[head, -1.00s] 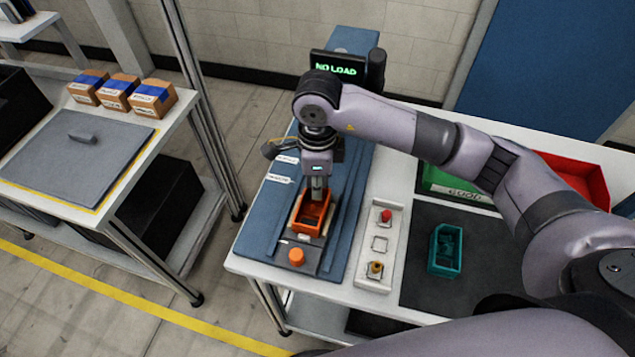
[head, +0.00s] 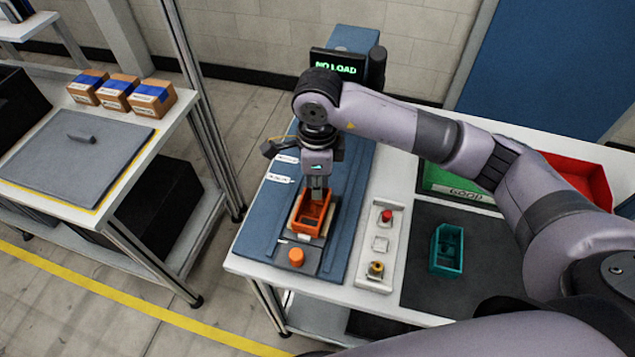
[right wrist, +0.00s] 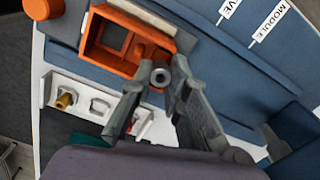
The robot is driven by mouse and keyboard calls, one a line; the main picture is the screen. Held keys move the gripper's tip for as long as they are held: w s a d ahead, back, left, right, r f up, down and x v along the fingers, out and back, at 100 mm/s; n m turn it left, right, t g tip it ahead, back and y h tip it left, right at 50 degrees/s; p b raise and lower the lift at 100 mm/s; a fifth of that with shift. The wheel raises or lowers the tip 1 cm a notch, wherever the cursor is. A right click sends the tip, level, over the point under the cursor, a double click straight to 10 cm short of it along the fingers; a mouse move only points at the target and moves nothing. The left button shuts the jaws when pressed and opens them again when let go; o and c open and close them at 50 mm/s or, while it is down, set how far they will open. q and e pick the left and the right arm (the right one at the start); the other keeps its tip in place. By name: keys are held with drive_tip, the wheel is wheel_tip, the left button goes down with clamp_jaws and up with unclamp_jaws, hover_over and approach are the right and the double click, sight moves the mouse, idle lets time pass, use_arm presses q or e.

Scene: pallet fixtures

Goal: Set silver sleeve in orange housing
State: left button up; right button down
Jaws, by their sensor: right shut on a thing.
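The orange housing (head: 309,228) is an open box on a pallet fixture on the blue mat. It also shows in the right wrist view (right wrist: 93,55), with inner compartments. My right gripper (head: 319,196) points down at the far end of the housing. In the right wrist view my right gripper (right wrist: 158,88) is shut on the silver sleeve (right wrist: 160,76), a small grey ring with a dark hole. The sleeve appears at the housing's edge; I cannot tell its height over it. In the head view the gripper hides the sleeve. My left gripper is not in view.
An orange knob (head: 296,257) sits on the fixture in front of the housing. A white strip (head: 372,284) with a red button and a brass part lies to the right. A teal container (head: 446,262) stands on the dark mat. A display (head: 336,67) reads NO LOAD.

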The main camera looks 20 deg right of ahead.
drive_tip(key=shift+s+f+b, duration=0.25)
drive_tip(key=shift+f+b, duration=0.1)
drive_tip(key=shift+f, duration=0.15)
drive_tip(key=c, duration=1.9)
unclamp_jaws()
drive_tip(key=shift+w, duration=0.15)
drive_tip(key=shift+r, duration=0.15)
drive_tip(key=shift+w+r+p, duration=0.15)
drive_tip(key=shift+r+p, duration=0.6)
drive_tip(key=shift+r, duration=0.65)
drive_tip(key=shift+o, duration=0.5)
